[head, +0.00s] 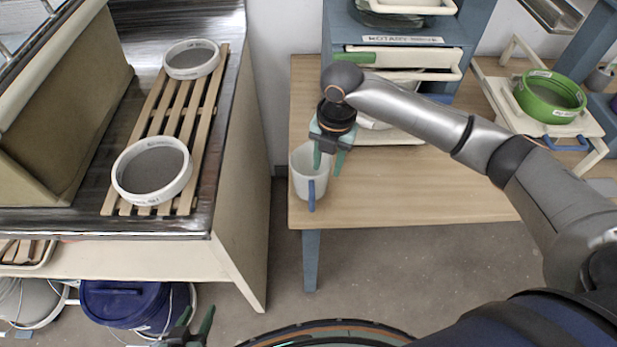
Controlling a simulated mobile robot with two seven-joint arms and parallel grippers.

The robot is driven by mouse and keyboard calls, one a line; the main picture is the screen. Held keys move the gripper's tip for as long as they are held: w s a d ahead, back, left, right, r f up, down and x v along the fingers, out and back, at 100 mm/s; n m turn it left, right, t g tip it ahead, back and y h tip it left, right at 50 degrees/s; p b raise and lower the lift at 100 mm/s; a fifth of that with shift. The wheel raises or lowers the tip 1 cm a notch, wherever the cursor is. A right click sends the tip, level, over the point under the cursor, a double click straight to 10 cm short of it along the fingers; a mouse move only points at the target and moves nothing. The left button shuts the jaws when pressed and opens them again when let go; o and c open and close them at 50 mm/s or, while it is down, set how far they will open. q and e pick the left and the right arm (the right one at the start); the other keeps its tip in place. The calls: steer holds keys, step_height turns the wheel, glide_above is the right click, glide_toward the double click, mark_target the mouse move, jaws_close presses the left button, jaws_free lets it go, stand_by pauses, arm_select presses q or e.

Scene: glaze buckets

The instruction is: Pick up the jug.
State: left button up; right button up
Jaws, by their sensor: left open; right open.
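The jug (301,188) is a white vessel with a blue handle (311,195) facing me. It stands upright at the front left corner of the wooden table (420,190). My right gripper (329,162) is open and points down at the jug's right rim. One finger shows in front of the jug's mouth and the other shows just right of it. I cannot tell whether either finger touches the jug. My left gripper (196,322) is open and empty at the bottom edge of the view, low and far from the jug.
A metal counter on the left bears a slatted wooden rack (180,130) with two round sieves (152,202) (191,75). A blue bucket (124,302) sits below it. A blue shelf unit (338,40) stands behind the jug. A green sieve (549,112) is at the right. The table's front is clear.

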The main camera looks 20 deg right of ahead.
mark_target(323, 195)
step_height(323, 195, down, 8)
steer(key=shift+w+a+f, duration=0.1)
steer(key=shift+a, duration=0.05)
stand_by(0.3)
jaws_close()
stand_by(1.4)
